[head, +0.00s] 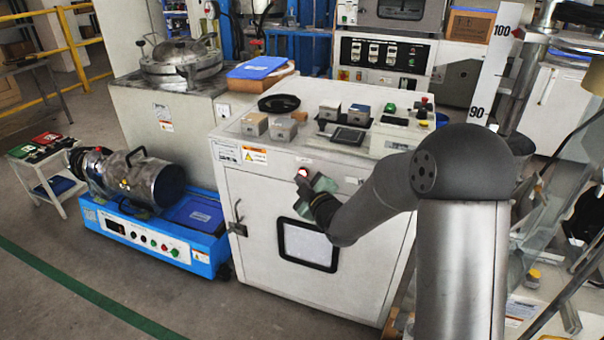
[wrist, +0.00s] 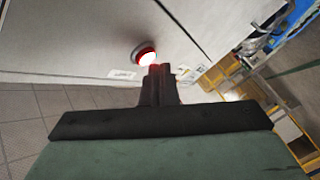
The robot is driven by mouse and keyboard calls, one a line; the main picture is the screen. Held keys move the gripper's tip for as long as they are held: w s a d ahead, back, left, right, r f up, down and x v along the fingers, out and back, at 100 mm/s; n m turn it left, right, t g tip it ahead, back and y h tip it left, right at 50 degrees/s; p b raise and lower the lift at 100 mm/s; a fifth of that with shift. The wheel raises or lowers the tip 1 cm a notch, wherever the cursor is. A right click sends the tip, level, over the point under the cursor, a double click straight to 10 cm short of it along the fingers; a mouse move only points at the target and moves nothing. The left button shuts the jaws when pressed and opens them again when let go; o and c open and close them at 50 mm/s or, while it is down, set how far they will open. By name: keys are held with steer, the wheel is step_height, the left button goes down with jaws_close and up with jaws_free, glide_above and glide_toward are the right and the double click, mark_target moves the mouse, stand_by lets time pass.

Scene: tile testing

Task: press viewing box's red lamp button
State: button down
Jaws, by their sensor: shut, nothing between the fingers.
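The viewing box (head: 255,200) is a white cabinet with a dark-framed window (head: 308,246) in its front. Its red lamp button (head: 303,172) sits high on the front face and glows. In the wrist view the button (wrist: 146,55) has a red rim and a bright white centre. My gripper (head: 306,184) is at the front face, just below the button. In the wrist view my shut, empty fingertips (wrist: 160,70) lie at the button's lower right edge. I cannot tell whether they touch it.
Small blocks (head: 284,129), a dark dish (head: 279,103) and a flat black device (head: 348,136) lie on the cabinet top. A door handle (head: 237,218) sticks out at the front left. A blue wheeled unit (head: 150,235) stands left. The floor in front is clear.

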steer(key=shift+w, duration=0.1)
steer(key=shift+w+d+b, duration=0.15)
steer(key=shift+w+b, duration=0.2)
steer(key=shift+b, duration=0.05)
steer(key=shift+s, duration=0.15)
stand_by(0.3)
steer(key=shift+s+f+b, duration=0.1)
steer(key=shift+b, duration=0.3)
steer(key=shift+s, duration=0.2)
steer(key=s+a+b, duration=0.2)
steer(key=s, duration=0.3)
steer(key=shift+s+a+b, duration=0.15)
steer(key=shift+s+b, duration=0.15)
steer(key=shift+b, duration=0.1)
